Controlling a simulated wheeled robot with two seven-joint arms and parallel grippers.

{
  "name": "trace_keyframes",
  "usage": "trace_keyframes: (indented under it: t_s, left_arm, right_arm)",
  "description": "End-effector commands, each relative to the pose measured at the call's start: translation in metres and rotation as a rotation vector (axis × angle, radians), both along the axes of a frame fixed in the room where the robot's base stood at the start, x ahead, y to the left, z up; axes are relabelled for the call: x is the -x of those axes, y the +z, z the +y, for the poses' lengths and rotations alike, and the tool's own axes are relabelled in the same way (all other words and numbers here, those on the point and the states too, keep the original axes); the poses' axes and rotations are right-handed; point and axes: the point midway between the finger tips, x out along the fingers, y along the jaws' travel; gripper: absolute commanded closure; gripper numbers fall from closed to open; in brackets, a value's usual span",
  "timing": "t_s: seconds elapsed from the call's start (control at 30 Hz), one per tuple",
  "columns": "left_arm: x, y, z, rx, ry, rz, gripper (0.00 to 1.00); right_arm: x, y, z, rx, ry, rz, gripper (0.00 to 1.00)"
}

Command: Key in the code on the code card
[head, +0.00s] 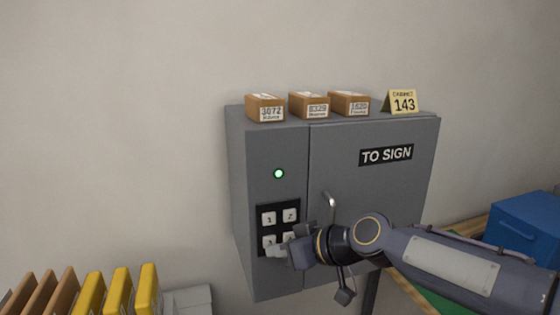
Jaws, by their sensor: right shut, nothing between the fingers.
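The code card (403,102) is a small yellow tent card on top of the grey cabinet (365,185), at its right end. It reads 143. A black keypad (279,208) with pale keys is on the cabinet's left front panel. The keys 1 (268,218) and 2 (290,215) show clearly in the top row. The lower row is partly hidden by my right gripper (274,252). That gripper is shut and empty, with its tips at the lower keys. I cannot tell whether it touches a key. A green light (279,173) glows above the keypad. My left gripper is not in view.
Three brown labelled parcels (309,106) stand on the cabinet. A door handle (329,207) is right of the keypad, close to my right wrist. A blue box (525,230) is at the right. Yellow and brown files (118,290) stand at the lower left.

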Motion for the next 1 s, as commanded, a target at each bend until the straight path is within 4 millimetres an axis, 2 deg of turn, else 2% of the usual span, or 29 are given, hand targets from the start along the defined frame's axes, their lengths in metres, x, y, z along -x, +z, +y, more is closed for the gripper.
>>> trace_keyframes:
  t_s: [0.27, 0.7, 1.0]
  left_arm:
    - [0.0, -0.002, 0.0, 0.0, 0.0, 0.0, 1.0]
    - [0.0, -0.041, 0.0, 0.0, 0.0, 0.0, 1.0]
    - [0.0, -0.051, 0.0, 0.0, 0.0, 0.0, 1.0]
  right_arm:
    - [0.002, -0.001, -0.001, 0.0, 0.0, 0.0, 1.0]
    - [0.041, -0.004, -0.014, 0.001, -0.001, -0.003, 1.0]
    - [0.058, 0.0, -0.019, 0.001, 0.0, 0.001, 1.0]
